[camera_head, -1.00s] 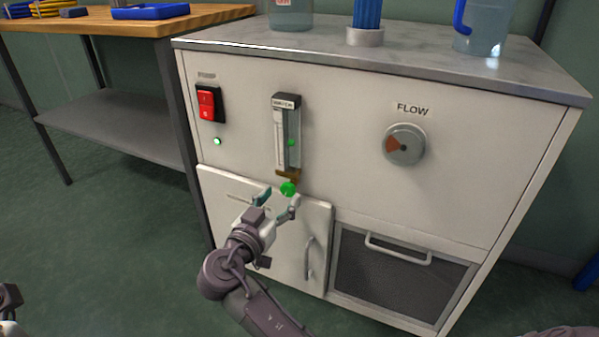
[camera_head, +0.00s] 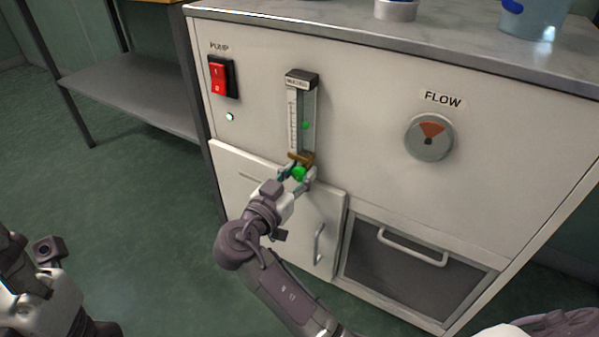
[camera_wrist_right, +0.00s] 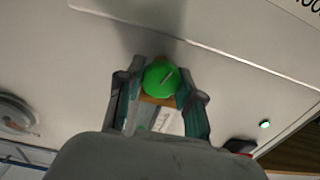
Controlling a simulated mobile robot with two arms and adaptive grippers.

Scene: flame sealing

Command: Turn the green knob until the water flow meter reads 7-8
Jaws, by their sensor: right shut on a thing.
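The green knob (camera_head: 299,173) is at the bottom of the upright flow meter (camera_head: 301,112) on the cabinet front. The meter has a pale scale and a green float (camera_head: 306,125) near or slightly below mid-height; its numbers are too small to read. My right gripper (camera_head: 298,175) is shut on the knob from below. In the right wrist view the knob (camera_wrist_right: 160,79) sits between both fingers, a light line across its face. Part of my left arm shows at the lower left in the head view; its fingers cannot be made out.
A round FLOW dial (camera_head: 429,137) with an orange wedge at its top is on the right. A red pump switch (camera_head: 221,76) and a lit lamp (camera_head: 229,117) are on the left. A cabinet door handle (camera_head: 319,244) and a mesh drawer (camera_head: 412,268) lie below.

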